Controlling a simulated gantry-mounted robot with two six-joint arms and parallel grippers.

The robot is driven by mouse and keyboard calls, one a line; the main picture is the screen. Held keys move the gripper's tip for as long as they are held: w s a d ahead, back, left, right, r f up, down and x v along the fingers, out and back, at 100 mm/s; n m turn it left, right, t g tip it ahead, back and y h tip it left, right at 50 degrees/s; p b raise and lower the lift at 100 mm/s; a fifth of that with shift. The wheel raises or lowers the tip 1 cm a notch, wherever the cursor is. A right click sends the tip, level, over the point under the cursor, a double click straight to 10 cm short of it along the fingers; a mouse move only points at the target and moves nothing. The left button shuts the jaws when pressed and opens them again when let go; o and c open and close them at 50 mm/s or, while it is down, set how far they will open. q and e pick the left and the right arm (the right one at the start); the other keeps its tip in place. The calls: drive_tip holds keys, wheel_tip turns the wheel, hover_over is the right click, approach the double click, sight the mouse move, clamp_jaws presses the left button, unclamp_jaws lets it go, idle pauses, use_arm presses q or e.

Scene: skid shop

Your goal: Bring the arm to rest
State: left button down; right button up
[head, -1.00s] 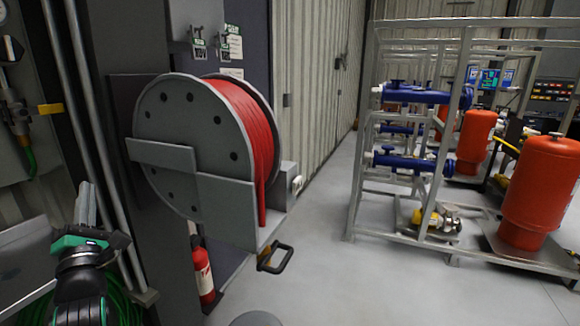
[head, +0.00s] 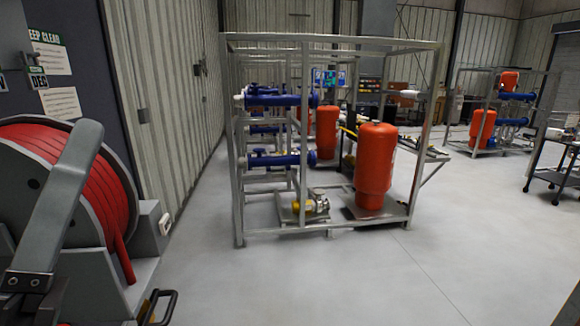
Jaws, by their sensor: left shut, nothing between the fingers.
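My right gripper is not in view.
A metal frame skid (head: 340,45) with an orange tank (head: 375,168) and blue pipes (head: 280,100) stands mid-floor. A black handle (head: 160,305) sits below the reel. A second skid and a dark cart (head: 552,170) stand at right. The grey floor (head: 400,275) in front is clear.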

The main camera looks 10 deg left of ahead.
use_arm(q)
wheel_tip(320, 180, up, 38)
drive_tip(key=d+m+h+p, duration=0.1)
drive_tip(key=m+p, duration=0.8)
drive_tip(key=p, duration=2.9)
drive_tip(key=shift+f+h, duration=0.25)
drive_tip(key=shift+h, duration=0.45)
